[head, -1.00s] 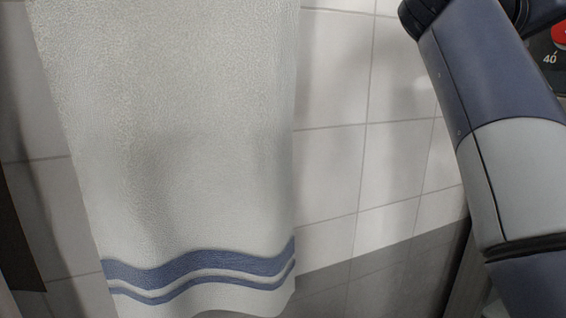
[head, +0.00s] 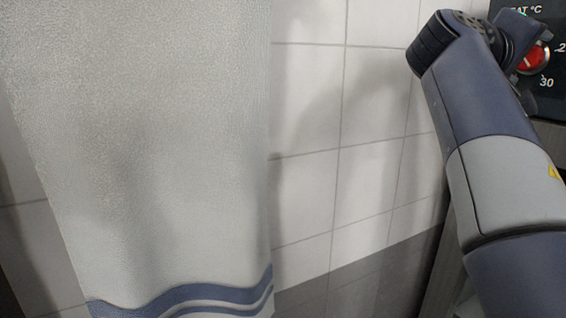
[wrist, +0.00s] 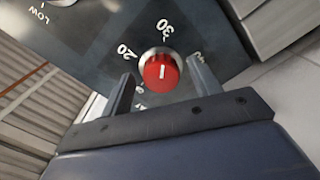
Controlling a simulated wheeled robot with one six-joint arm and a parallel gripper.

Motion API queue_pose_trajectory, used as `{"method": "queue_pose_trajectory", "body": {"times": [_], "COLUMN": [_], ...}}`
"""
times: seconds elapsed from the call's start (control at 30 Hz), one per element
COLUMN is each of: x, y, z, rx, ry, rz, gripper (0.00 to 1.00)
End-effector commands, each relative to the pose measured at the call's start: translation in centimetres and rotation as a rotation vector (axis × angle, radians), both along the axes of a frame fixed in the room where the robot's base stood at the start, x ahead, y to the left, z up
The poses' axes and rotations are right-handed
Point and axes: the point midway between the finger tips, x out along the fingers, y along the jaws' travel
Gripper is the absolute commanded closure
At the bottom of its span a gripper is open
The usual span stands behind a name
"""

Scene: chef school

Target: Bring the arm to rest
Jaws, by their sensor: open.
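My arm (head: 480,110) rises along the right of the head view and bends at its top towards a dark control panel. In the wrist view my gripper (wrist: 162,82) is open, with one finger on each side of a red knob (wrist: 160,73). The fingers look apart from the knob, but I cannot tell its depth between them. The red knob also shows in the head view (head: 533,60), partly hidden by my wrist. The fingertips are not clear there.
A pale towel (head: 150,150) with blue stripes hangs at the left, close to the camera. A white tiled wall (head: 310,110) is behind it. The dark panel (wrist: 205,25) carries numbers and another knob (wrist: 62,2). Slatted metal (wrist: 30,95) lies at the left of the wrist view.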

Motion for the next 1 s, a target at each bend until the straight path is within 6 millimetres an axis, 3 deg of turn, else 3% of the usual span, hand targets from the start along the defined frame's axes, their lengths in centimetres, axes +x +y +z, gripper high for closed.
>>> {"method": "queue_pose_trajectory", "body": {"times": [0.7,1.0], "x": [-0.06,0.03], "y": [0.00,0.01], "z": [0.76,0.54], "rx": [-0.298,-0.386], "ry": [0.721,0.935], "rz": [0.000,0.000], "gripper": [0.41,0.41]}}
